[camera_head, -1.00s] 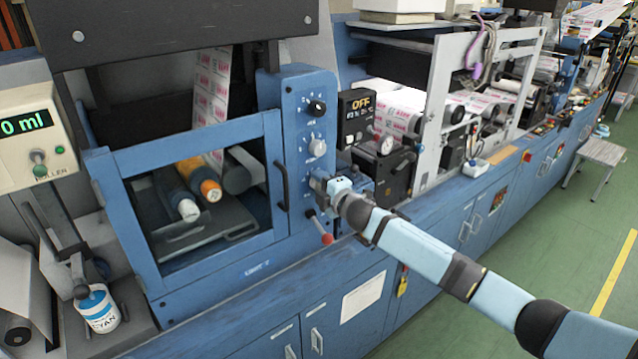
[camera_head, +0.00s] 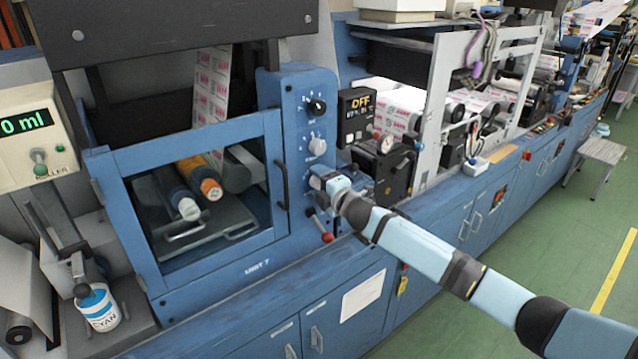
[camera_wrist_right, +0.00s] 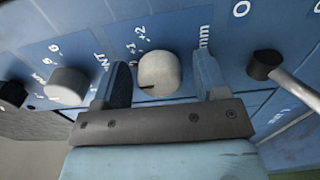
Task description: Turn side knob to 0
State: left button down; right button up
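The side knob (camera_wrist_right: 160,71) is small, round and off-white, with a dark pointer mark on its lower left rim in the right wrist view. Labels "+1", "+2" and "mm" are printed beside it; no 0 of its scale can be made out. My right gripper (camera_wrist_right: 162,84) is open, with one finger on each side of the knob and a visible gap on both sides. In the head view my right gripper (camera_head: 322,182) is at the blue panel, below a white knob, and mostly covers the side knob. My left gripper is not in view.
On the same panel (camera_head: 290,90) are a black knob (camera_head: 317,107) and a white knob (camera_head: 317,146) above, and a red-tipped lever (camera_head: 327,237) below. A door handle (camera_head: 281,184) is close left. A box reading OFF (camera_head: 357,115) and a gauge (camera_head: 386,145) are at right.

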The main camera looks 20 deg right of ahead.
jog(key=b+v, duration=0.2)
jog(key=v, duration=1.2)
jog(key=shift+w, duration=0.1)
jog(key=s+a+f+m+g+h+p, duration=0.15)
jog(key=s+a+f+m, duration=0.35)
jog(key=s+f, duration=0.5)
jog(key=s+a+f+m+g+p, duration=0.2)
jog(key=s+a+f+m+g, duration=0.1)
jog(key=s+f+m, duration=0.7)
jog(key=s+f+m+g+h+p, duration=0.1)
jog(key=s+f+m, duration=0.3)
jog(key=s, duration=1)
jog(key=shift+s, duration=0.15)
jog(key=shift+d+g+h, duration=0.1)
jog(key=shift+g+h, duration=0.15)
